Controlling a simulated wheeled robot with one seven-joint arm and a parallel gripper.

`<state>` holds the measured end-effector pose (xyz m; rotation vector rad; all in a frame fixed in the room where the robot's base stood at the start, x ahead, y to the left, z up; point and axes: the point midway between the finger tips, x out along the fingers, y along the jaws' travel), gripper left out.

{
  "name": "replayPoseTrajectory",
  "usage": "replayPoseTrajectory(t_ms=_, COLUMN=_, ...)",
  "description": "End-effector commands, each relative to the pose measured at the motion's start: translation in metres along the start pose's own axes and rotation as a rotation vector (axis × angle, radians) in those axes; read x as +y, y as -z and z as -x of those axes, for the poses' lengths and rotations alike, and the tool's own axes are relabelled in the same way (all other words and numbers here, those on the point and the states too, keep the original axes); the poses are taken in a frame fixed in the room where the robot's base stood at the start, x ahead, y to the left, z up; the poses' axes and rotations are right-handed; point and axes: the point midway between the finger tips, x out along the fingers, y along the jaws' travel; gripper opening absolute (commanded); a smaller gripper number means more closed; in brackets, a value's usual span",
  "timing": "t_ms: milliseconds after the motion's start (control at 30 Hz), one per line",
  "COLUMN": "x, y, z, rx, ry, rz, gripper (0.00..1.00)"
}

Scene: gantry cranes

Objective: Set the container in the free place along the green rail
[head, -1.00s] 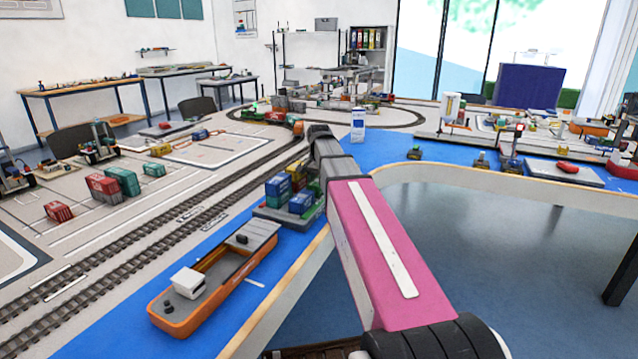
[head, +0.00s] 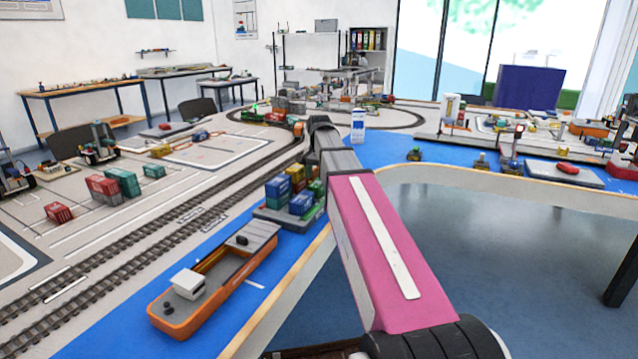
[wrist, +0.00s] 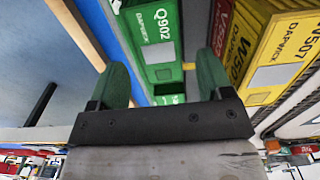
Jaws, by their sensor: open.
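A green container marked Q902 (wrist: 158,38) lies beyond my gripper (wrist: 163,78) in the wrist view. My two dark green fingers stand apart, with a gap between them, and nothing is held. A yellow container marked W507 (wrist: 285,45) and a dark red container (wrist: 222,25) are to the right of the green one. In the head view my arm hides the gripper. There a grey carrier (head: 276,222) bears blue (head: 278,187), yellow (head: 297,172) and green (head: 316,187) containers beside my arm. I cannot make out a green rail.
An orange boat (head: 180,326) lies on the blue strip in front of the carrier. Railway tracks (head: 130,254) run to its left. Red (head: 58,212) and green (head: 154,171) containers stand farther left. The table edge (head: 275,298) runs close by my arm.

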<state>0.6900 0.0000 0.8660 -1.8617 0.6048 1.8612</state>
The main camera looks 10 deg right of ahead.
Motion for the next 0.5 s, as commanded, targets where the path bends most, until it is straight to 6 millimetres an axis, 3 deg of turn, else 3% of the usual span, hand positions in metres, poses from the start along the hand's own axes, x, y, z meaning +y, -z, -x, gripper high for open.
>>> replayPoseTrajectory(t_ms=300, x=-0.001, y=0.001, z=0.055, rx=0.001, ry=0.001, rz=0.000, gripper=0.73)
replayPoseTrajectory(t_ms=500, x=0.000, y=0.001, z=0.077, rx=0.000, ry=0.000, rz=0.000, gripper=0.73)
